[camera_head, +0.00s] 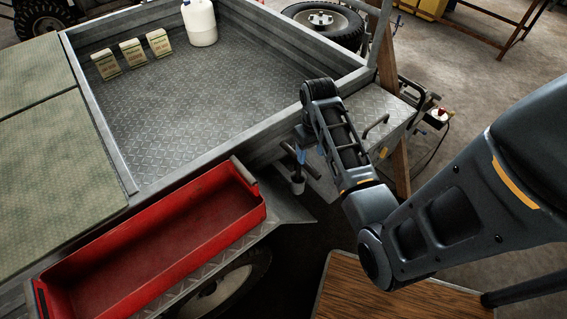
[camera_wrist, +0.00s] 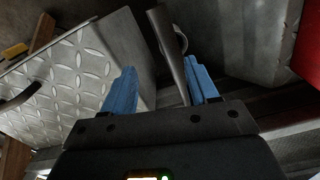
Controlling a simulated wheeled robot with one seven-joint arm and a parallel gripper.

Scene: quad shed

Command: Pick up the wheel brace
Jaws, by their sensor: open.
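The wheel brace (camera_head: 297,186) is a dark metal tool with crossing bars and a round lower end. In the head view it sits at the side of the metal bed, beside the red tray's right end, partly covered by my gripper. In the wrist view one grey bar of the wheel brace (camera_wrist: 171,48) slants between the blue fingers, nearer the right one. My gripper (camera_wrist: 163,80) is open, with its fingers on either side of the bar and no clear contact. In the head view my gripper (camera_head: 310,154) points down at the brace, its blue fingertips partly hidden.
The red tray (camera_head: 205,246) is empty and lies left of the brace. A treadplate box (camera_head: 375,112) with a handle stands close on the right. The bed (camera_head: 200,101) holds three small cartons and a white jug (camera_head: 200,24). A wooden top (camera_head: 375,292) is below.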

